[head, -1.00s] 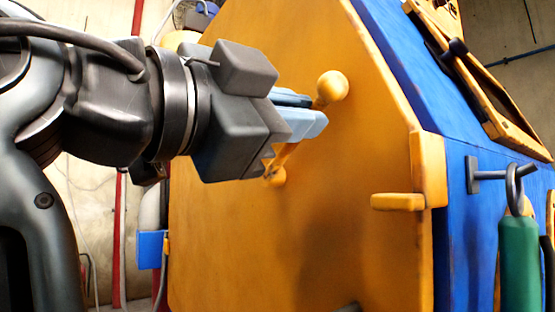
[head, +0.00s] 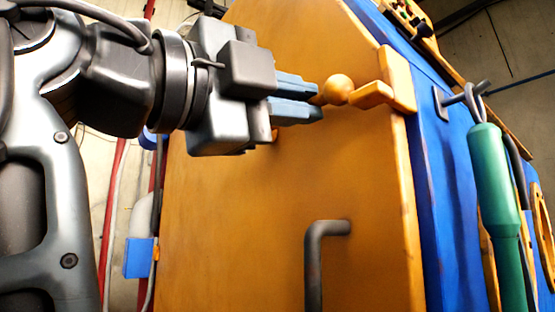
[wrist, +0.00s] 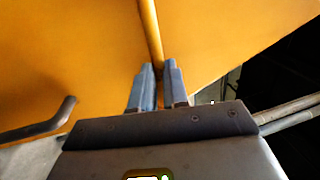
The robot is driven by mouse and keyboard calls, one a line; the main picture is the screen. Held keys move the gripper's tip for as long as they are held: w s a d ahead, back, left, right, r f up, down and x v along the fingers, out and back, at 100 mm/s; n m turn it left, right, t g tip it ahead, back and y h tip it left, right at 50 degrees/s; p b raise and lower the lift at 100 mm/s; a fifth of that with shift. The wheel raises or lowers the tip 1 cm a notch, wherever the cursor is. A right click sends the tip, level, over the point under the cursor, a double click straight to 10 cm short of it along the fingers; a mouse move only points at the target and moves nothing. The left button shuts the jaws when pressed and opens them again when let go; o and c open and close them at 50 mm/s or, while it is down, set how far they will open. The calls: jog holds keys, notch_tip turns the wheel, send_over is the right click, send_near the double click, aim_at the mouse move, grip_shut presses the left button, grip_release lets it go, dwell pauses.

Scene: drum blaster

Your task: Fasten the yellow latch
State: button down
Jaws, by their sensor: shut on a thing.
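The yellow latch is a rod with a round knob (head: 338,89), mounted on the face of the big yellow door panel (head: 230,200). My gripper (head: 322,100) is shut on the rod just left of the knob. In the wrist view the yellow rod (wrist: 150,32) runs between the two blue-grey fingers (wrist: 160,85). The yellow catch (head: 398,78) sits at the panel's right edge, and its prong (head: 371,95) points left at the knob. The knob is right beside the prong's tip; I cannot tell if they touch. My fingers hide most of the rod.
A dark bent handle (head: 328,230) sticks out lower on the panel and also shows in the wrist view (wrist: 45,122). A green-handled tool (head: 490,170) hangs from a hook on the blue side (head: 430,190). Red pipes and a blue box (head: 139,257) are at the left.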

jog(key=shift+f, duration=0.15)
jog(key=c, duration=1.1)
grip_release()
